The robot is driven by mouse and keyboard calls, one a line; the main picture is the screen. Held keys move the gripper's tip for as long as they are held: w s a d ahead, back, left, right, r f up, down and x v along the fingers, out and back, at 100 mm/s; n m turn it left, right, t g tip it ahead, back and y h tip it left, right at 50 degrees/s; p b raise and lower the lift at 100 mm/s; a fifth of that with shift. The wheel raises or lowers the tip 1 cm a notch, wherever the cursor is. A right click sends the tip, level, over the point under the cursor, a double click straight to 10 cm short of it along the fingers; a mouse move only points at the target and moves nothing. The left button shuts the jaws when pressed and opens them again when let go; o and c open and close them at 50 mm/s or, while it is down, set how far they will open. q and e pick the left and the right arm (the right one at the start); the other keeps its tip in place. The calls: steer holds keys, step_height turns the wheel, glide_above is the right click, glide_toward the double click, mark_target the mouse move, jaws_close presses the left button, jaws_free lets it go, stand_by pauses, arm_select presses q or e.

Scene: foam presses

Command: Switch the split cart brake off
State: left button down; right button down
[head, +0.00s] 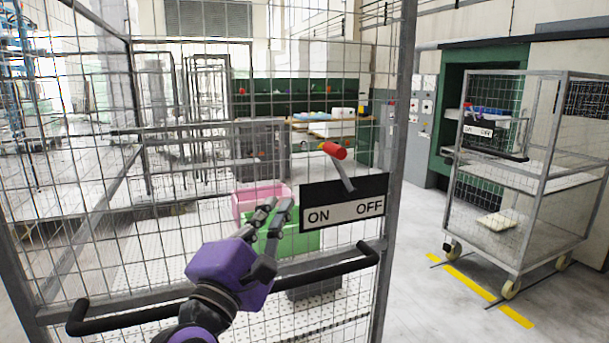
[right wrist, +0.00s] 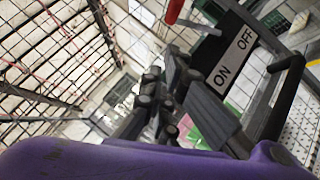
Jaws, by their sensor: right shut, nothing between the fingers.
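The brake lever (head: 333,150) has a red grip on a grey metal arm. It rises from the top of a black plate (head: 380,188) with a white ON/OFF label and leans up and left, toward the ON side. My purple right gripper (head: 274,210) is shut and empty, left of the plate and below the red grip, apart from the lever. In the right wrist view the red grip (right wrist: 174,10) shows at the top edge, beyond the dark fingers (right wrist: 163,90), with the plate (right wrist: 230,65) to their right. My left gripper is out of view.
The plate is on the near cart's wire mesh wall, above a black push bar (head: 320,266). Pink (head: 258,198) and green (head: 300,241) bins show behind the mesh. Another mesh cart (head: 530,190) with its own ON/OFF plate stands right. Clear floor lies between.

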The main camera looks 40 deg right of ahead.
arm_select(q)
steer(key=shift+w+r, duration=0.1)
arm_select(e)
steer(key=shift+m, duration=0.4)
steer(key=shift+w+r, duration=0.1)
